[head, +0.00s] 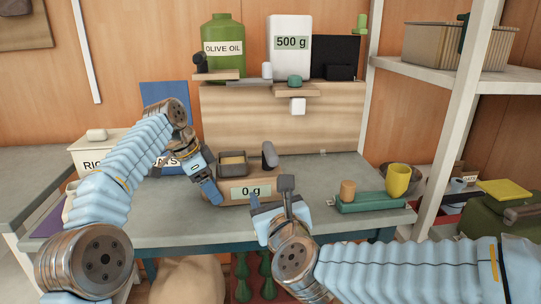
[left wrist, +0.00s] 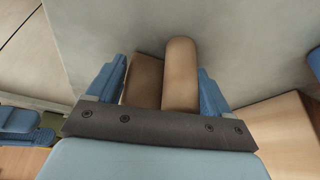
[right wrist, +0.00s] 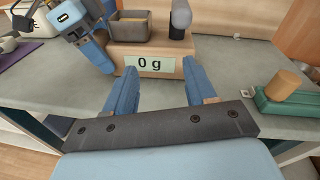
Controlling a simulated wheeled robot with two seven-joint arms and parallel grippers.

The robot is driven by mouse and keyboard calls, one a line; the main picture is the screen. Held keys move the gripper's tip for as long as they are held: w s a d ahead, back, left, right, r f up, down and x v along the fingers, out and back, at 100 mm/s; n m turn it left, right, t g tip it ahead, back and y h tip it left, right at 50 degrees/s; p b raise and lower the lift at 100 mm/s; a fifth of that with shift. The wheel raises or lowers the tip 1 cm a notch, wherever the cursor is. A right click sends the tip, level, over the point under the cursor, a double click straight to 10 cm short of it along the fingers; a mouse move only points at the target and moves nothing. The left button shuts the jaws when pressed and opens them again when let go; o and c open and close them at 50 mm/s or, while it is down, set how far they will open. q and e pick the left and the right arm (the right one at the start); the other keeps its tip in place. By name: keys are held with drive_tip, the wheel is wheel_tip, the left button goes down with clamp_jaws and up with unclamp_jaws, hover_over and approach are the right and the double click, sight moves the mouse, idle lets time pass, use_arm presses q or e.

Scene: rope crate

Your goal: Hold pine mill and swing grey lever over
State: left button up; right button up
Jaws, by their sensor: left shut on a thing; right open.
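The pine mill (head: 222,192) is a pale wooden block on the table with a "0 g" label and a square hopper on top; the right wrist view shows its front (right wrist: 183,65). The grey lever (head: 269,155) stands up at the mill's right end, also in the right wrist view (right wrist: 178,22). My left gripper (head: 207,185) is shut on the mill's left end. The left wrist view shows wooden parts (left wrist: 180,75) between its fingers (left wrist: 160,80). My right gripper (head: 276,203) is open and empty in front of the mill, below the lever; its fingers (right wrist: 155,83) point toward the mill.
Behind is a wooden panel with an olive oil can (head: 222,48) and a 500 g box (head: 290,45). A white box (head: 92,150) stands at left.

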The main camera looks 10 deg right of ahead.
sight(271, 155)
drive_tip(key=w+r+m, duration=0.1)
drive_tip(key=w, duration=0.3)
drive_tip(key=w+d+r+m, duration=0.1)
drive_tip(key=w, duration=0.3)
drive_tip(key=w+r+m+t+h, duration=0.1)
drive_tip(key=w, duration=0.3)
drive_tip(key=shift+w+d+r, duration=0.15)
drive_tip(key=shift+w+d, duration=0.15)
drive_tip(key=shift+w, duration=0.1)
clamp_jaws()
